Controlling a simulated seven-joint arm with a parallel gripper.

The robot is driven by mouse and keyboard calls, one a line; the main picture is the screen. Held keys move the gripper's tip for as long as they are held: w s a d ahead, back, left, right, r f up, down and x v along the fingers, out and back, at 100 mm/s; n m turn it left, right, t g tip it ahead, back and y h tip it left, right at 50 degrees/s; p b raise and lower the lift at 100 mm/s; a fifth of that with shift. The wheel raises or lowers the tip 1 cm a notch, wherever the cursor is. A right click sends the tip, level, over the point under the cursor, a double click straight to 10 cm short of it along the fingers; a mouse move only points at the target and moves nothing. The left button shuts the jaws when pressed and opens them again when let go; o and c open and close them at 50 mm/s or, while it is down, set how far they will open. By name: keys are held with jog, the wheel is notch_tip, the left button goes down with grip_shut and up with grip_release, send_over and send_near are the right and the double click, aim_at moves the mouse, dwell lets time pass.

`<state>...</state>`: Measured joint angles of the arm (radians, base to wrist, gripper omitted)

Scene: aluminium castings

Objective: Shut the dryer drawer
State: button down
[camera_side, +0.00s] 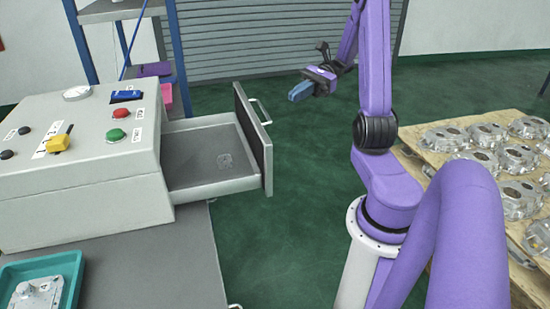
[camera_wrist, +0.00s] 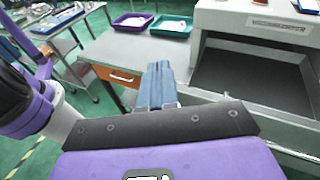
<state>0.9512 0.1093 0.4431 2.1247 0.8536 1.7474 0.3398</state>
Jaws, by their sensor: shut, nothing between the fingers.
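The dryer (camera_side: 80,165) is a pale grey box with a sloped control panel at the left of the side view. Its drawer (camera_side: 225,185) is pulled out to the right, with an upright front panel (camera_side: 254,140) and a bar handle (camera_side: 262,112). A small flat marking or part lies on the drawer floor; I cannot tell which. My gripper (camera_side: 300,91) is shut and empty, in the air beyond and right of the drawer front, apart from it. In the wrist view my blue fingers (camera_wrist: 159,85) are together, left of the dryer (camera_wrist: 255,20).
A teal tray (camera_side: 75,262) holding a metal part is on the grey bench in front of the dryer. A purple tray (camera_wrist: 132,20) also shows in the wrist view. A pallet of castings (camera_side: 490,165) stands right. Green floor is clear beyond the drawer front.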

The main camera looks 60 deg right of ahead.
jog(key=s+d+m+t+h, duration=0.2)
jog(key=s+d+m+t, duration=0.3)
jog(key=d+t, duration=0.4)
notch_tip(320, 180, down, 23)
jog(key=w+m+g, duration=0.1)
jog(key=w+g, duration=0.1)
jog(key=x, duration=1.3)
jog(key=shift+w+a+r, duration=0.25)
jog(key=shift+w, duration=0.05)
